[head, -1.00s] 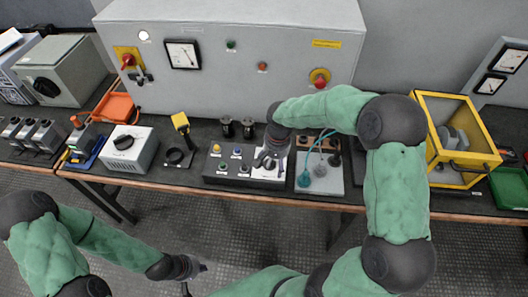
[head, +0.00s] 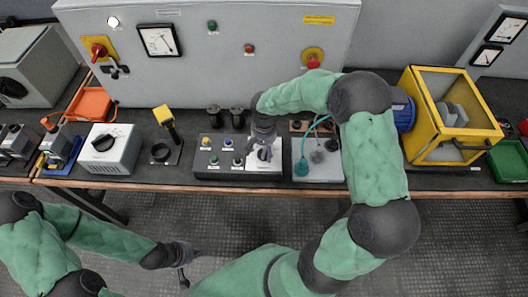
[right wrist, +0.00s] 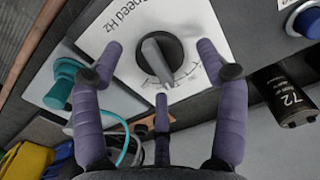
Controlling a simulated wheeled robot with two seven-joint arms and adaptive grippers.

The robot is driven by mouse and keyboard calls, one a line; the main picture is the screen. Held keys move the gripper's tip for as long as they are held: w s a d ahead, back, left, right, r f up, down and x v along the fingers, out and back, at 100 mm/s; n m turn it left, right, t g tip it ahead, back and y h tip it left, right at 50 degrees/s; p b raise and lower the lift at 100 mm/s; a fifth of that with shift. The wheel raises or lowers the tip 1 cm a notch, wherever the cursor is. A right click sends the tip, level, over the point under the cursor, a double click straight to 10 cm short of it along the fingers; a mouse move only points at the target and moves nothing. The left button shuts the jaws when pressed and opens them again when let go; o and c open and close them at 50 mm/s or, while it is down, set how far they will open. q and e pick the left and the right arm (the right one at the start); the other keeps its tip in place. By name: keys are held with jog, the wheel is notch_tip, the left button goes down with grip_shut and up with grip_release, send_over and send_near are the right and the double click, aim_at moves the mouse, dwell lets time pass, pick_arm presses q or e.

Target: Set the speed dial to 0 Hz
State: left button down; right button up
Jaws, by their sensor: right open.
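The speed dial (right wrist: 160,58) is a black round knob with a raised grey grip bar, on a white plate printed "Speed Hz". Its scale marks lie by the bar's lower end in the right wrist view; their numbers are too small to read. In the head view the dial (head: 264,154) is partly covered by my right gripper (head: 263,143). That gripper is open, its three purple fingers spread around the knob in the right wrist view, with no clear contact. My left gripper (head: 186,266) hangs low in front of the bench, away from the dial; its finger opening is unclear.
The control box (head: 209,172) has several coloured buttons left of the dial. A pale plate with a teal plug (head: 301,168) and cable stands close on its right. Black capacitors (head: 237,117) stand behind. A yellow-framed case (head: 452,162) is farther right.

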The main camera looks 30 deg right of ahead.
jog(key=shift+f, duration=0.7)
jog(key=c, duration=1.2)
jog(key=shift+o, duration=0.2)
